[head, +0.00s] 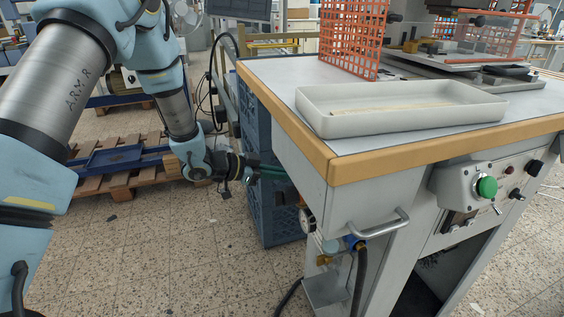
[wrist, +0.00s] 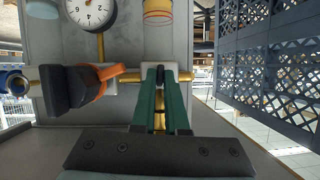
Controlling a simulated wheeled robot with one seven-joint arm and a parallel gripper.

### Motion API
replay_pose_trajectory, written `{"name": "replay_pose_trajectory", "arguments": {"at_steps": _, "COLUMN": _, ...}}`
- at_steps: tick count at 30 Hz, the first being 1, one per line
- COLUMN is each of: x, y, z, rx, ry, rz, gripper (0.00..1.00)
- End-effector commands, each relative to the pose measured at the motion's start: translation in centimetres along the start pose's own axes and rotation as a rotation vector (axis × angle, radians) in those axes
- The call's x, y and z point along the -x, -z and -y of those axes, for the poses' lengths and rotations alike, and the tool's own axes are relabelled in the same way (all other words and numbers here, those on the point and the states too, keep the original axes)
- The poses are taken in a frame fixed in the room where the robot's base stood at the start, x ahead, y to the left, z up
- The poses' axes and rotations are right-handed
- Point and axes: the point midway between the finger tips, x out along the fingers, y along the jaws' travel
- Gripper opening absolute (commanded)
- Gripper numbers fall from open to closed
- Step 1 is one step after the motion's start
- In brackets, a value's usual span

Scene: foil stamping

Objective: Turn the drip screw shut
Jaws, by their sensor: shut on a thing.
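My gripper (wrist: 160,74) is shut on a small dark piece between its green fingertips in the wrist view. I take this piece to be the drip screw (wrist: 160,78); the fingers hide most of it, so its turn position cannot be told. The tips meet it in front of a pale block on a horizontal brass pipe (wrist: 131,76). In the head view, my gripper (head: 285,177) reaches in at the left side of the grey machine, with its tips partly behind the machine's edge. The screw is not visible there.
A dark lever with an orange part (wrist: 75,90) sits close left of my fingers, below a round gauge (wrist: 90,12). A yellow-rimmed cup (wrist: 158,12) hangs above. Blue crates (head: 262,130) stand close behind my gripper. A white tray (head: 314,116) rests on the table.

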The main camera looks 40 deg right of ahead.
Motion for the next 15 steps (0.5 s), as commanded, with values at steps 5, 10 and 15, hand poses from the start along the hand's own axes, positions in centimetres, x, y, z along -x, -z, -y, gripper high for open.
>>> {"name": "replay_pose_trajectory", "arguments": {"at_steps": 5, "x": 0.02, "y": 0.35, "z": 0.12, "rx": 0.067, "ry": -0.028, "rz": -0.003, "gripper": 0.0}}
{"name": "replay_pose_trajectory", "arguments": {"at_steps": 10, "x": -0.05, "y": 0.19, "z": 0.11, "rx": 0.1, "ry": -0.042, "rz": -0.003, "gripper": 0.0}}
{"name": "replay_pose_trajectory", "arguments": {"at_steps": 15, "x": -0.1, "y": 0.1, "z": 0.11, "rx": 0.11, "ry": -0.047, "rz": -0.003, "gripper": 0.0}}
